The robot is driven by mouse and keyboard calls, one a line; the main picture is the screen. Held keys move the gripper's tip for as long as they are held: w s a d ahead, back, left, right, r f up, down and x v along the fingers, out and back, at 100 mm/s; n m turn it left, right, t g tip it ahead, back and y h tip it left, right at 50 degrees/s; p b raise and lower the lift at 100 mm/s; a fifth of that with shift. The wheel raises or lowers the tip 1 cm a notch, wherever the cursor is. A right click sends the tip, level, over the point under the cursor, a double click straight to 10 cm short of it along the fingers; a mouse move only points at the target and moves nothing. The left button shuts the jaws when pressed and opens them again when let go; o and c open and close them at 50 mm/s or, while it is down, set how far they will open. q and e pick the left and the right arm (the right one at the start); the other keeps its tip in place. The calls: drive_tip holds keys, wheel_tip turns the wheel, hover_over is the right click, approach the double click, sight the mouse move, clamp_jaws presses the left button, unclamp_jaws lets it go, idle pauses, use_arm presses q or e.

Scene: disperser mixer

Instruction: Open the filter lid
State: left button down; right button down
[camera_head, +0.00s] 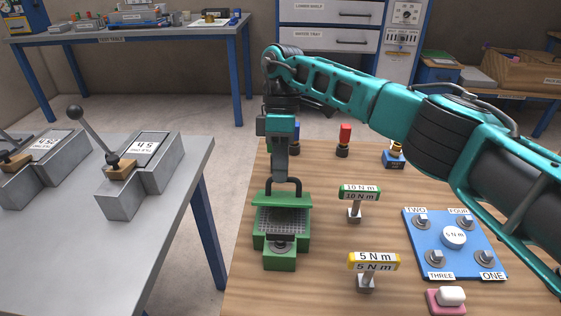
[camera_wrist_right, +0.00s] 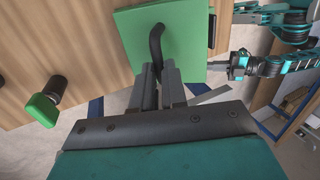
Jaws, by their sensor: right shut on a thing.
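The green filter lid (camera_head: 282,200) stands raised and tilted at the back of the green filter box (camera_head: 280,263). The mesh (camera_head: 283,220) inside shows in front of it. My right gripper (camera_head: 284,180) is shut on the black lid handle. The wrist view shows the lid's flat green face (camera_wrist_right: 185,50) and the handle (camera_wrist_right: 157,45) between my right gripper's fingers (camera_wrist_right: 160,80). Another teal arm, apparently my left one, shows in the wrist view with its gripper (camera_wrist_right: 235,63) near the lid's edge; its jaws are too small to read.
Torque tools labelled 10 N m (camera_head: 359,192) and 5 N m (camera_head: 373,262) stand right of the filter. A blue plate (camera_head: 455,270) with knobs and a pink block (camera_head: 446,303) lie farther right. A grey table (camera_head: 160,230) with lever boxes is left, across a gap.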

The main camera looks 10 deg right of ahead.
drive_tip(key=shift+w+g, duration=0.2)
drive_tip(key=shift+g, duration=0.1)
drive_tip(key=shift+w, duration=0.1)
idle(0.3)
drive_tip(key=c, duration=1.2)
unclamp_jaws()
drive_tip(key=shift+o, duration=0.2)
drive_tip(key=shift+r, duration=0.1)
wheel_tip(320, 180, up, 9)
drive_tip(key=p, duration=0.1)
wheel_tip(320, 180, up, 11)
drive_tip(key=p, duration=0.7)
hover_over(281, 192)
drive_tip(key=shift+w, duration=0.1)
